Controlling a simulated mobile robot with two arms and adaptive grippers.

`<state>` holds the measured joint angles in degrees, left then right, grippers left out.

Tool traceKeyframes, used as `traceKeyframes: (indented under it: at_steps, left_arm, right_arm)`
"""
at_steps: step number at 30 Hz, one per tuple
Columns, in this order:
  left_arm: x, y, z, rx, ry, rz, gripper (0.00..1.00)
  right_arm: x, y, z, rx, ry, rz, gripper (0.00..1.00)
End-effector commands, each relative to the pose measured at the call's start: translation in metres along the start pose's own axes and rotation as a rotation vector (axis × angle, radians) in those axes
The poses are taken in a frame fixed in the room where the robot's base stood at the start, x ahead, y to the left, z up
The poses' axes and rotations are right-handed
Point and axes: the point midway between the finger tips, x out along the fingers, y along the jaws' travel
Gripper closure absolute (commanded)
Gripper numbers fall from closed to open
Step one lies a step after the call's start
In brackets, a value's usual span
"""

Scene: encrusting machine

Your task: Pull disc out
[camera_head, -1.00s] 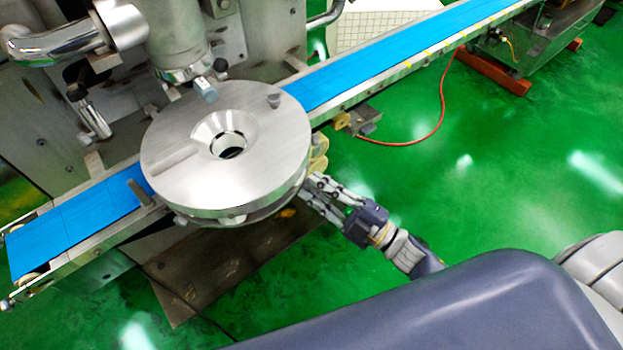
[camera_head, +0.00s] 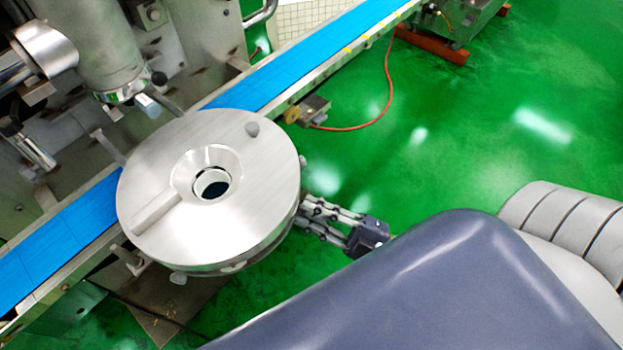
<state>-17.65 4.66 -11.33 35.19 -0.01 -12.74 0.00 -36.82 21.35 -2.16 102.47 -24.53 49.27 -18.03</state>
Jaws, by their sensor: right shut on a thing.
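The disc (camera_head: 250,205) is a thick round silver metal plate with a funnel-like hole in its middle. It sits in front of the machine, over the blue conveyor belt, and sticks out over its near edge. My right gripper (camera_head: 303,216) is at the disc's right rim, its fingers closed at the edge. The fingertips are partly hidden by the rim. My left gripper is not in view.
The encrusting machine (camera_head: 60,125) stands at the upper left, with a vertical metal cylinder (camera_head: 100,50) behind the disc. The blue conveyor belt (camera_head: 300,62) runs diagonally past it. A red hose (camera_head: 385,100) lies on the green floor, which is open to the right.

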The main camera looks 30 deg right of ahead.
Motion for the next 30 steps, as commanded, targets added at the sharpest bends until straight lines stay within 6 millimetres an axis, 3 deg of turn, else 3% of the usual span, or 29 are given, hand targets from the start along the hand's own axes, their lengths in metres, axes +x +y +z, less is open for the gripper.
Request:
traceKeyframes:
  at_steps: [2,3,5,6,14,19,30]
  left_arm:
    - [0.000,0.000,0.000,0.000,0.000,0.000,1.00]
    - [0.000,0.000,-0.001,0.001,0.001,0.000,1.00]
    - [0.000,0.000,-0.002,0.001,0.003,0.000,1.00]
    - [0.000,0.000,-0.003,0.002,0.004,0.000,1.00]
    - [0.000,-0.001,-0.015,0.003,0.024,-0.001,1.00]
    - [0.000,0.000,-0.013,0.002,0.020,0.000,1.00]
    - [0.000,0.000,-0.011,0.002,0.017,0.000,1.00]
  right_arm:
    - [0.000,-0.001,0.000,-0.001,0.000,-0.001,1.00]
    - [0.000,-0.001,0.000,-0.001,0.000,-0.001,0.74]
    - [0.000,-0.001,0.000,-0.001,0.000,-0.001,0.61]
    - [0.000,0.000,0.000,-0.001,0.000,-0.001,0.59]
    - [0.001,0.000,0.000,0.000,0.000,0.000,0.59]
    - [-0.009,-0.001,0.001,0.000,-0.002,-0.002,0.59]
    - [-0.083,-0.001,0.001,0.001,-0.004,-0.004,0.59]
